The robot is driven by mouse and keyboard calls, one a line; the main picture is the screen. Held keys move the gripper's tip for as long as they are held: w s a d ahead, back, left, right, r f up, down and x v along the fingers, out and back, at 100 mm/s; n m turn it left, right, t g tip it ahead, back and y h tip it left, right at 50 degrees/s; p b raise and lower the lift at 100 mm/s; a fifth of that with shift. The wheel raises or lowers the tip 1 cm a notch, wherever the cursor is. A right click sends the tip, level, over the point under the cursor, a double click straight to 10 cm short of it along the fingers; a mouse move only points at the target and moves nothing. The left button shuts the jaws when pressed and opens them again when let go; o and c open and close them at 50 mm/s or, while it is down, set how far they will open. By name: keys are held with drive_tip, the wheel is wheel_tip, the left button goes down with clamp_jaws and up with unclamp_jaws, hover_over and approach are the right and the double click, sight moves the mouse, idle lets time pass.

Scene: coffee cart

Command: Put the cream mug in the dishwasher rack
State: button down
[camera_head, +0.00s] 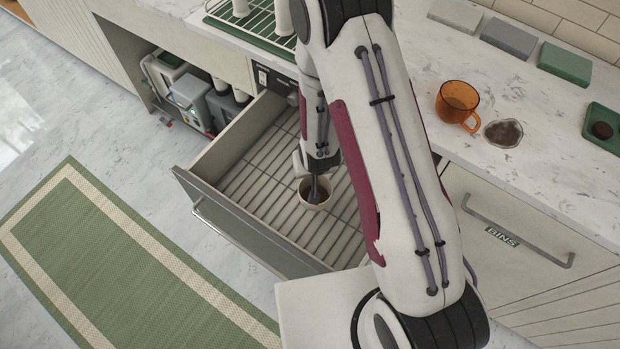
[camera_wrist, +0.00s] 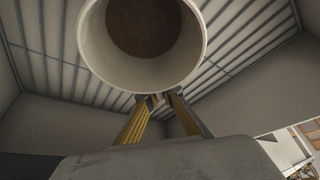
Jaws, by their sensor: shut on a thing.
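The cream mug (camera_head: 313,199) is inside the open dishwasher drawer, mouth up, at or just above the wire rack (camera_head: 257,178). My gripper (camera_head: 316,184) reaches down into the drawer from above and is shut on the mug. In the wrist view the mug (camera_wrist: 143,75) shows its round open mouth and a brown inside bottom, with the gripper fingers (camera_wrist: 158,102) closed at its near side. The rack slats (camera_wrist: 245,42) run behind it. I cannot tell whether the mug's base touches the rack. The mug's handle is hidden by the fingers.
An amber glass mug (camera_head: 457,103) stands on the counter (camera_head: 480,55) beside a dark brown spill or coaster (camera_head: 503,133). A green drying rack (camera_head: 258,22) is at the back. The rack around the mug is empty.

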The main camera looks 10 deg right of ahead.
sight(310, 180)
drive_tip(key=shift+f, duration=0.6)
drive_tip(key=shift+f, duration=0.1)
drive_tip(key=shift+f, duration=1.95)
drive_tip(key=shift+f, duration=0.15)
drive_tip(key=c, duration=2.2)
unclamp_jaws()
drive_tip(key=shift+c, duration=0.2)
drive_tip(key=shift+v, duration=6.15)
